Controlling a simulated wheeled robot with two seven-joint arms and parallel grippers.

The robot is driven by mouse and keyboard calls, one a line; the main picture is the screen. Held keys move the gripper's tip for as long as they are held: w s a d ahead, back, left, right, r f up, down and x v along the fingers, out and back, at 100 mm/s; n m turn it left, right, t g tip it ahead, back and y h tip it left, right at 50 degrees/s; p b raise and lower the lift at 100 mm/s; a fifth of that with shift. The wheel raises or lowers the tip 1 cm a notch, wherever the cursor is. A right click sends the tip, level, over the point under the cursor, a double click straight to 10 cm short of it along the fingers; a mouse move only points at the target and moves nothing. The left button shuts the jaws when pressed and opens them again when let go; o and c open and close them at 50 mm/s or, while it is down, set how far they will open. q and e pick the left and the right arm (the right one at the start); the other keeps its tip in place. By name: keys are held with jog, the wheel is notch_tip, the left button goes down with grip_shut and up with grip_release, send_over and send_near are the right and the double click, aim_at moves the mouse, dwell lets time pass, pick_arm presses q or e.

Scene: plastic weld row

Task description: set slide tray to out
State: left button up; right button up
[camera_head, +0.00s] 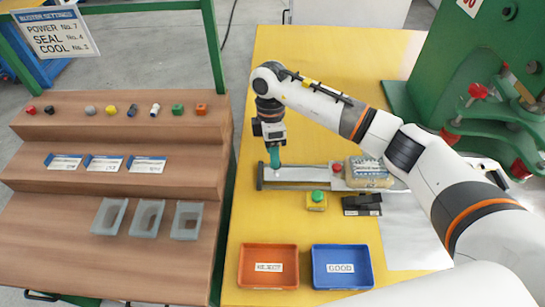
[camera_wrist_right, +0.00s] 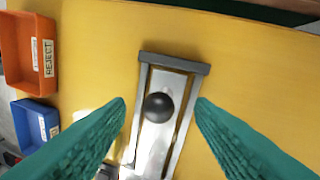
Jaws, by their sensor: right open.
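The slide tray (camera_head: 318,174) is a long grey metal slide on the yellow table, running left to right toward the green press. A pale package (camera_head: 368,172) sits at its right part. In the right wrist view the slide (camera_wrist_right: 151,137) shows a dark round knob (camera_wrist_right: 158,107) near its end bar (camera_wrist_right: 175,63). My right gripper (camera_head: 274,161) points down over the slide's left end in the head view. In the wrist view its green fingers (camera_wrist_right: 160,104) are open, one on each side of the knob, with gaps visible. Whether they are level with the knob cannot be told.
A green-topped button (camera_head: 317,198) and a black block (camera_head: 362,204) are in front of the slide. An orange reject bin (camera_head: 268,267) and a blue good bin (camera_head: 342,267) stand nearer. The green press (camera_head: 460,75) stands right. A wooden stepped shelf (camera_head: 100,175) is left.

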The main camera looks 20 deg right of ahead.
notch_tip(320, 180, up, 9)
jog(key=w, duration=0.1)
jog(key=shift+w+r+b, duration=0.15)
jog(key=shift+w+b, duration=0.2)
jog(key=shift+w, duration=0.05)
jog(key=shift+r, duration=0.1)
